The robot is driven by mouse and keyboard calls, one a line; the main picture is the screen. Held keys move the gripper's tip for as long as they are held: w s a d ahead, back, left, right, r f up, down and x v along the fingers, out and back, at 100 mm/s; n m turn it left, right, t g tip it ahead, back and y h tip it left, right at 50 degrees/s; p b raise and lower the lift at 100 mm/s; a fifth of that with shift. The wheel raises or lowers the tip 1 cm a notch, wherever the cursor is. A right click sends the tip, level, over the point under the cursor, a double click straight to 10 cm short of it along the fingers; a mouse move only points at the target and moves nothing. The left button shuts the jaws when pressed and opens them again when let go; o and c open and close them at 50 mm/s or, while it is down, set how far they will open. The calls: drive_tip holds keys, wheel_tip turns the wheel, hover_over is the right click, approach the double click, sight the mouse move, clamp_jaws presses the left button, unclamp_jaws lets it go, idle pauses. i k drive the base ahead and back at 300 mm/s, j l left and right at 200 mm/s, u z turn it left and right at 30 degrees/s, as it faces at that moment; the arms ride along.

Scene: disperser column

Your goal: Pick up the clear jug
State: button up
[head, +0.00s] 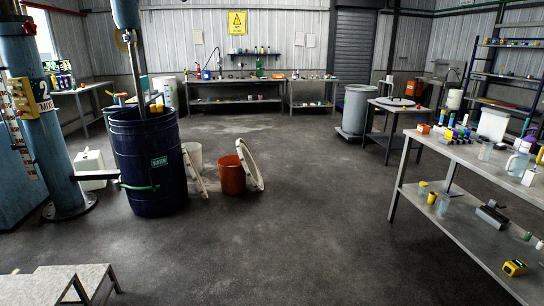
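A clear, slightly bluish jug (517,163) stands upright on the top of the metal workbench (455,160) at the right. It is near the right edge of the head view, among other small containers. Another clear vessel (442,205) stands on the bench's lower shelf, beside yellow-topped items. My gripper does not show in this view.
A large dark blue drum (150,175) stands at the left by the blue column (48,120). An orange-red bucket (231,177) and a leaning round lid (250,165) stand on the floor. A low step (60,285) is at lower left. The middle floor is clear.

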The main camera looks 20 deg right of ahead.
sight(518, 163)
drive_tip(key=i+l+z, duration=0.1)
drive_tip(key=i+z, duration=0.25)
drive_tip(key=i, duration=0.25)
drive_tip(key=i+j+z, duration=0.1)
drive_tip(key=i+z, duration=0.2)
drive_tip(key=i, duration=0.3)
drive_tip(key=i+j+z, duration=0.35)
drive_tip(key=i, duration=0.25)
drive_tip(key=l, duration=0.1)
